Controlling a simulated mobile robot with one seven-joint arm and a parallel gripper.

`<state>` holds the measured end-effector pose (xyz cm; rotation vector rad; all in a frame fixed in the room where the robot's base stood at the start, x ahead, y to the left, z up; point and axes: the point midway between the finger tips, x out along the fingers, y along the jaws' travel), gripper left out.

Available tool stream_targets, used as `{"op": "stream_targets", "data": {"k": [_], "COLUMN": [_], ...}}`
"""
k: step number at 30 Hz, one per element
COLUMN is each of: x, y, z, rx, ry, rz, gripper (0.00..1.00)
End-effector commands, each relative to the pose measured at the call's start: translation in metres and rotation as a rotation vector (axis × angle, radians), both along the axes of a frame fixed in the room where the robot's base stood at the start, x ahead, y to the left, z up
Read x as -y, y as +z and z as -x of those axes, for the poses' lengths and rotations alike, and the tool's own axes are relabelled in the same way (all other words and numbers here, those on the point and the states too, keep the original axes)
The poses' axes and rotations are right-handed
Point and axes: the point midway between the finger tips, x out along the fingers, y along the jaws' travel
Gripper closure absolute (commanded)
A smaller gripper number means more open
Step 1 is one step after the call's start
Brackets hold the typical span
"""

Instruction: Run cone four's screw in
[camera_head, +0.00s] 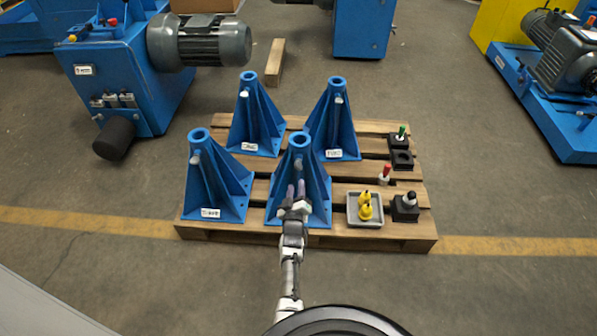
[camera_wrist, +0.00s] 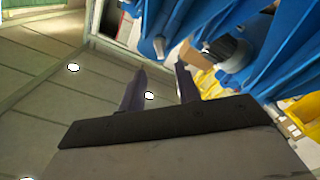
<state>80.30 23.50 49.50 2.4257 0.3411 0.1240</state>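Four blue ribbed cones stand on a wooden pallet: front left (camera_head: 215,180), back left (camera_head: 256,120), back right (camera_head: 334,120) and front right (camera_head: 313,178). Each has a pale screw near its top, such as the front right one's (camera_head: 297,164). The labels are too small to read, and the front right cone's is hidden behind my gripper, so I cannot tell which is cone four. My gripper (camera_head: 296,190) is in front of the front right cone, below its screw. In the wrist view my gripper (camera_wrist: 161,80) has its fingers apart with nothing between them; blue ribs (camera_wrist: 262,42) and a grey screw-like part (camera_wrist: 226,48) are to the right.
The pallet (camera_head: 340,240) also bears a grey tray (camera_head: 352,216) with yellow pieces (camera_head: 365,205), a black block with a grey knob (camera_head: 405,210), a red-topped piece (camera_head: 385,172) and a green-topped one (camera_head: 401,133). Blue machines stand around; the floor in front is clear.

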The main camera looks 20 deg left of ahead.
Motion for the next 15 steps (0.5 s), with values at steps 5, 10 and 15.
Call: {"op": "stream_targets", "data": {"k": [5,10,15], "x": [-0.005,-0.010,-0.014], "y": [-0.006,-0.006,-0.005], "z": [-0.019,-0.035,-0.052], "rx": [0.002,0.003,0.003], "ry": [-0.002,-0.001,-0.002], "rz": [-0.003,-0.003,-0.002], "gripper": [0.67,0.67,0.67]}}
